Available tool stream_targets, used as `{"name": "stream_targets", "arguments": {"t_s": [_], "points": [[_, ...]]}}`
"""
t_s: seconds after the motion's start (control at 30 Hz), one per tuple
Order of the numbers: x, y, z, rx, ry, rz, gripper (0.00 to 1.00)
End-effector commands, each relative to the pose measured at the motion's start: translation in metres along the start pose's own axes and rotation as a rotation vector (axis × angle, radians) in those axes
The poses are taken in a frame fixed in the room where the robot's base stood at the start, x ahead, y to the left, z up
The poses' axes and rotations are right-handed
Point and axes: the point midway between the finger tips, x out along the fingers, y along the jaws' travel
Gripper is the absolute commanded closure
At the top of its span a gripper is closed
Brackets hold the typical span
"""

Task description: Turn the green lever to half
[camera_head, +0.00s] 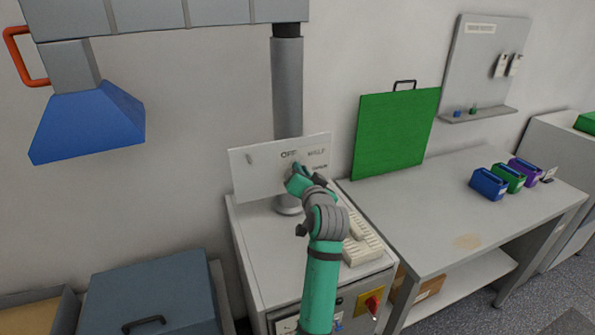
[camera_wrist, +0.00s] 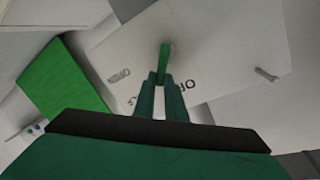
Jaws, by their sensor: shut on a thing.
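The green lever (camera_wrist: 165,52) stands out from a white panel (camera_wrist: 220,35) in the wrist view. My gripper (camera_wrist: 163,78) is shut on the lever's near end, a finger on each side. In the head view the panel (camera_head: 255,180) stands upright on a grey cabinet, with "OFF" and "HALF" lettering along its top and a smaller label at right. My gripper (camera_head: 297,172) reaches the panel just below the "OFF" lettering and hides most of the lever there. The lever's exact angle is hard to tell. A second, pale peg (camera_wrist: 266,74) sticks out of the panel.
A grey cabinet (camera_head: 262,240) carries the panel, a pole (camera_head: 288,90) and a pale keyboard-like object (camera_head: 362,245). A green board (camera_head: 395,133) leans on the workbench at right, with small bins (camera_head: 488,183). A blue hood (camera_head: 88,122) hangs at left. A red switch (camera_head: 373,304) is on the cabinet front.

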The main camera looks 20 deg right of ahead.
Motion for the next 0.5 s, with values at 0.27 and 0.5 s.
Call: {"name": "stream_targets", "arguments": {"t_s": [0.27,0.5], "points": [[0.0008,0.0058,0.0006,0.107,-0.023,0.002,1.0],[0.001,0.0069,0.0008,0.136,-0.029,0.002,1.0]]}}
